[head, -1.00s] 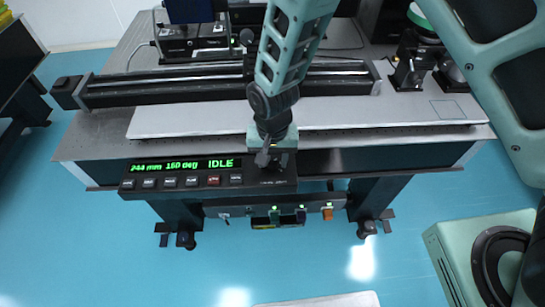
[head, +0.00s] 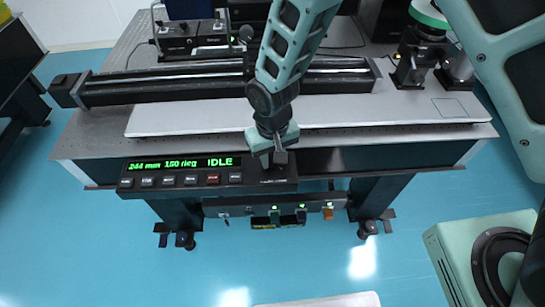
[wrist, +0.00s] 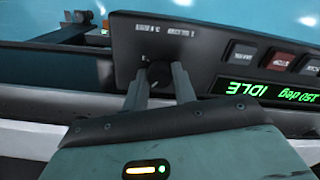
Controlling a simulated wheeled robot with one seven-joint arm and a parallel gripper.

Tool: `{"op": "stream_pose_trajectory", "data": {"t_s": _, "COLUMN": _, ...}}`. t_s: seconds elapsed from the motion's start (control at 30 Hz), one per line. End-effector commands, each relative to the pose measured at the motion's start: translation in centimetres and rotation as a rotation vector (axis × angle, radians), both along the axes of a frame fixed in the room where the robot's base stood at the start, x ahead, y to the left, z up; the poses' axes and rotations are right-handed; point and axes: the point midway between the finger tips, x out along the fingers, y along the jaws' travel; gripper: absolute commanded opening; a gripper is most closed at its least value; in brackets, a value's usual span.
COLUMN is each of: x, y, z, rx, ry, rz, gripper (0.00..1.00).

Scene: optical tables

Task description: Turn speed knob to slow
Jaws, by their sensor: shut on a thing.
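The speed knob (wrist: 158,72) is a small dark round knob at the end of the black control panel, seen upside down in the wrist view. My gripper (wrist: 160,78) has its two fingers closed around the knob. In the head view my gripper (head: 274,160) points down at the right end of the control panel (head: 150,171) and hides the knob there. The green display (head: 183,163) reads about 244 mm, 150 deg and IDLE. The small labels beside the knob are too blurred to read, so its setting cannot be told.
A row of buttons (head: 190,180), one of them red, sits below the display. A long dark rail (head: 160,88) lies on the optical table behind a flat grey plate (head: 400,112). A lower bar with small switches (head: 328,214) hangs under the table's front edge.

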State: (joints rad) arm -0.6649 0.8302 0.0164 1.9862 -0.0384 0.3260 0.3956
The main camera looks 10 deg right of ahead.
Motion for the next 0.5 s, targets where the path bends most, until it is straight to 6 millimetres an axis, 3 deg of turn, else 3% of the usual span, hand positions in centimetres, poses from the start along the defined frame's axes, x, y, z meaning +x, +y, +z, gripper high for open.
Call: {"op": "stream_pose_trajectory", "data": {"t_s": 0.5, "x": 0.03, "y": 0.01, "z": 0.01, "rx": 0.002, "ry": 0.0, "rz": 0.449, "gripper": 0.04}}
